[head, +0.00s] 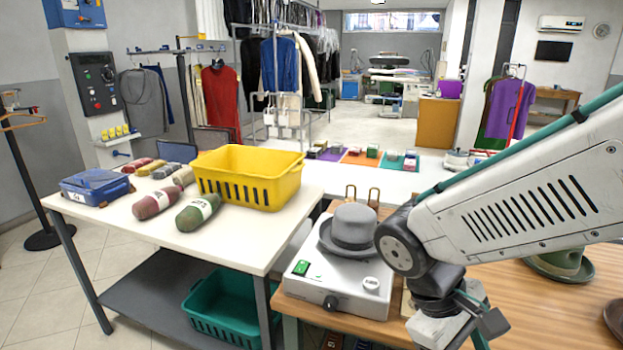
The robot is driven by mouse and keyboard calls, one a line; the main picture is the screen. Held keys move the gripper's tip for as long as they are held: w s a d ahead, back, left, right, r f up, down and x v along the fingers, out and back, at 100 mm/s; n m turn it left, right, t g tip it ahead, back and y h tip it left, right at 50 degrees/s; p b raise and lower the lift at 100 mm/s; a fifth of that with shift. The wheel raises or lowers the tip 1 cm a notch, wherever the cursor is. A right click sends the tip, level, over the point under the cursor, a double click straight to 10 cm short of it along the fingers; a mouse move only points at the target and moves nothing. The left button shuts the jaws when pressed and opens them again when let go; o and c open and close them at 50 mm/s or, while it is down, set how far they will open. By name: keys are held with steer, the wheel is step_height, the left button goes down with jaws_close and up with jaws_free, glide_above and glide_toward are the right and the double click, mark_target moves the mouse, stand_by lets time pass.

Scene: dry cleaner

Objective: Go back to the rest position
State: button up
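My gripper (472,334) is at the bottom of the head view, right of the middle, at the end of my white and grey arm. It hangs low over the wooden table (520,310). Its lower part is cut off by the picture edge, so I cannot see its fingertips or anything between them. It is to the right of a white machine (335,290) with a green switch, and I cannot tell the gap between them.
A grey hat (348,232) sits on the white machine. A green hat (558,264) lies right, partly behind my arm. A brown item (615,318) is at the right edge. The white table (110,212) bears a yellow basket (250,182) and several rolls; a teal crate (225,318) is below.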

steer(key=s+d+r+m+t+y, duration=0.4)
steer(key=r+m+y, duration=0.1)
steer(key=r, duration=0.4)
steer(key=shift+d+r+m, duration=0.25)
steer(key=shift+d+m, duration=0.15)
steer(key=shift+m, duration=0.4)
